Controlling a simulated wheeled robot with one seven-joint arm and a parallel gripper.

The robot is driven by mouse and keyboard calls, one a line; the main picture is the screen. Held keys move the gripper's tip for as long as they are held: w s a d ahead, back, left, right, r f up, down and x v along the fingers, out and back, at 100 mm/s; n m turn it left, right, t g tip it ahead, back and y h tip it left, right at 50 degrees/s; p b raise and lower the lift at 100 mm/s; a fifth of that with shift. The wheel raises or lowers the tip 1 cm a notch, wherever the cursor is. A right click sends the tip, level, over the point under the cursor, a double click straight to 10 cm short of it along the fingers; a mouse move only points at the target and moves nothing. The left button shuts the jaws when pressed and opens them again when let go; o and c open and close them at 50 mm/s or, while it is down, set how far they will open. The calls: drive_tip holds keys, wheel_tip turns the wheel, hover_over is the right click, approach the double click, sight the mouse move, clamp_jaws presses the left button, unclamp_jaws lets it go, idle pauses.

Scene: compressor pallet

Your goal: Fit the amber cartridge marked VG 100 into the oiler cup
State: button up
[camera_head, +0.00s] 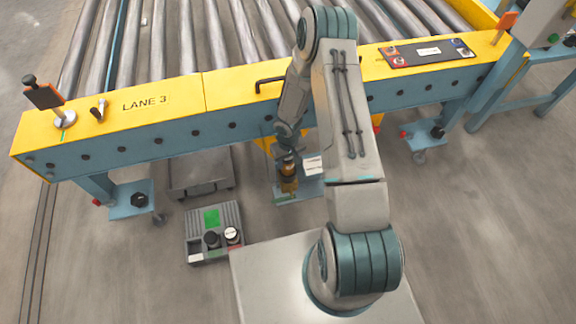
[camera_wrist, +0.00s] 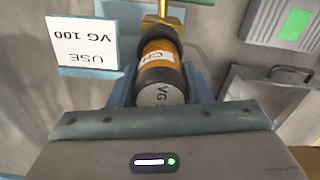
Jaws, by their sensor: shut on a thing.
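In the head view the cartridge (camera_head: 288,178) stands roughly upright below my gripper (camera_head: 287,158), beside the conveyor frame. The cup is mostly hidden there.
A white card (camera_wrist: 84,45) reading USE VG 100 stands beside the cup. A grey caddy (camera_head: 196,222) with a black-capped and a white-capped cartridge sits at lower left. A flat grey case (camera_head: 200,172) lies behind it. The yellow conveyor rail (camera_head: 232,90) stands close behind my arm.

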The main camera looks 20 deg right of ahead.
sight(288, 165)
wheel_tip(288, 165, down, 4)
drive_tip(key=shift+b, duration=0.65)
drive_tip(key=shift+c, duration=0.5)
drive_tip(key=shift+r, duration=0.1)
drive_tip(key=o, duration=1.3)
drive_tip(key=shift+r, duration=0.15)
